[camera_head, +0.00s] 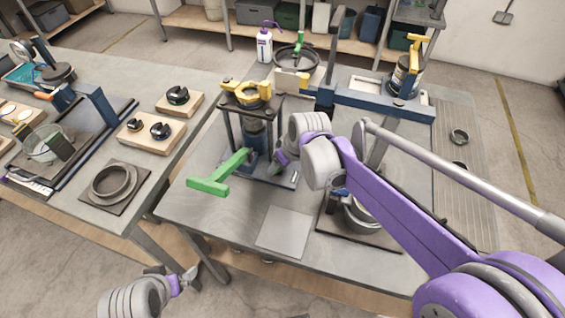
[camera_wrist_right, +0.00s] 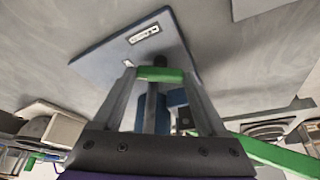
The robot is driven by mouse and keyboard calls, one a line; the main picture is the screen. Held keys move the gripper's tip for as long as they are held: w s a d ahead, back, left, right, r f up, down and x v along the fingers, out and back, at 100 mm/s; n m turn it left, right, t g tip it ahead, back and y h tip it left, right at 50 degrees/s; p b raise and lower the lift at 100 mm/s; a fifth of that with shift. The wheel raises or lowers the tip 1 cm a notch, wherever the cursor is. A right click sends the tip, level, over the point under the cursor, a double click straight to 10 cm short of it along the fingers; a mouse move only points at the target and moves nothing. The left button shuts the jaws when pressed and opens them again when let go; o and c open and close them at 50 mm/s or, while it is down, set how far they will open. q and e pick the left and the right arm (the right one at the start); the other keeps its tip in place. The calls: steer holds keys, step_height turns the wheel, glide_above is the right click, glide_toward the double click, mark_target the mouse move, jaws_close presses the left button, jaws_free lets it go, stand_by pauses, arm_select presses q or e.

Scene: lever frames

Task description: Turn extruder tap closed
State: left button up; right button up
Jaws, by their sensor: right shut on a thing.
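The extruder (camera_head: 256,135) stands on the near table, with dark posts, a blue body and a yellow handwheel (camera_head: 247,92) on top. A long green T-shaped lever (camera_head: 219,176) sticks out to its left and front. My right gripper (camera_head: 281,161) is low at the extruder's right side. In the right wrist view its fingers (camera_wrist_right: 160,77) are shut on a small green tap handle (camera_wrist_right: 161,74), just above the blue base plate (camera_wrist_right: 115,60). The tap is hidden in the head view. My left gripper (camera_head: 172,280) is empty and open, low in front of the table.
A clamp with a yellow handle (camera_head: 405,70), a white bottle (camera_head: 264,47) and a round pan (camera_head: 296,58) stand at the back. A pot (camera_head: 362,216) is under my right arm. A grey plate (camera_head: 284,232) lies at the front. Another table is at the left.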

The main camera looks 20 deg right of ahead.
steer(key=m+h, duration=0.1)
steer(key=m, duration=0.3)
steer(key=m+h, duration=0.1)
steer(key=m, duration=0.1)
steer(key=shift+a+t+h, duration=0.3)
steer(key=shift+a, duration=0.1)
steer(key=m, duration=0.2)
steer(key=m+g+h, duration=0.1)
steer(key=m, duration=0.2)
steer(key=shift+a+h, duration=0.15)
steer(key=shift+h, duration=0.15)
steer(key=shift+m, duration=0.3)
steer(key=o, duration=1.3)
steer(key=p+v, duration=0.1)
steer(key=v, duration=0.9)
steer(key=shift+s+a+r, duration=0.15)
steer(key=shift+a+r, duration=0.05)
steer(key=shift+r, duration=0.15)
